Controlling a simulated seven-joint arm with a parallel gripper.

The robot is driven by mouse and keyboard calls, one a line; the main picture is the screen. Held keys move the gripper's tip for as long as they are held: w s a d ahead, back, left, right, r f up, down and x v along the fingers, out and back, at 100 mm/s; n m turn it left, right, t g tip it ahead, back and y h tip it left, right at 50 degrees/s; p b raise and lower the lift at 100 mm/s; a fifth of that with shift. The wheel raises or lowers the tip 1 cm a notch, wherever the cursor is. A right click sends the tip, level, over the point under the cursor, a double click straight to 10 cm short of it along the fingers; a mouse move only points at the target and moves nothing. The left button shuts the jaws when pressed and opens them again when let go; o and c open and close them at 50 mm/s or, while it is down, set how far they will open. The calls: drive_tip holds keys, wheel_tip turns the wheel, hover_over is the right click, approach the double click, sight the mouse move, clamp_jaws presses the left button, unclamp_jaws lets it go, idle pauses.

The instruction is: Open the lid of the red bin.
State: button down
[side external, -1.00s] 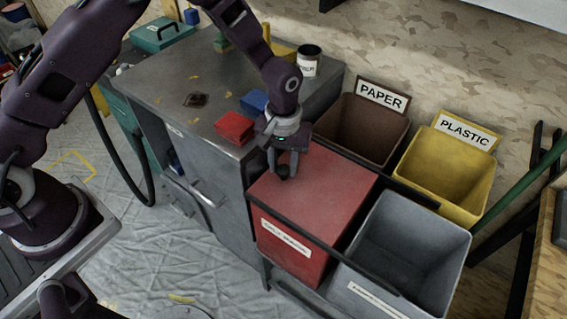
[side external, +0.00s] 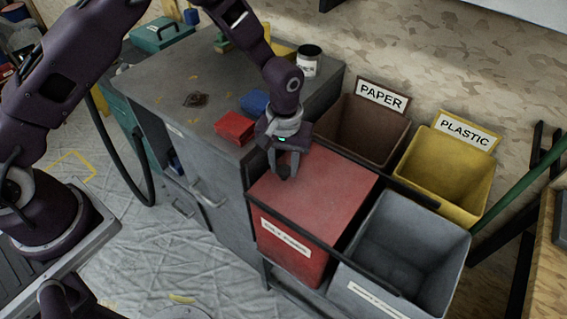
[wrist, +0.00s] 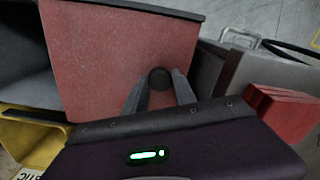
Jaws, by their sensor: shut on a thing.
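The red bin (side external: 290,254) stands in the rack beside the metal cabinet, with a white label on its front. Its red lid (side external: 325,195) lies flat and closed over it. My gripper (side external: 284,173) is above the lid's left part, pointing down, with its fingers at the round black knob on the lid. In the wrist view my gripper (wrist: 160,82) has one finger on each side of the black knob (wrist: 159,78), shut on it. The lid (wrist: 115,55) fills the middle of that view.
Open brown PAPER (side external: 362,135), yellow PLASTIC (side external: 440,175) and grey (side external: 405,245) bins stand beside and behind the red bin. The metal cabinet (side external: 175,85), at left, bears a red block (side external: 235,128), a blue block (side external: 254,103) and a can (side external: 308,62).

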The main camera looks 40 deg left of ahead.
drive_tip(key=d, duration=1.8)
drive_tip(key=c, duration=1)
unclamp_jaws()
wheel_tip(320, 180, up, 7)
drive_tip(key=shift+r, duration=0.1)
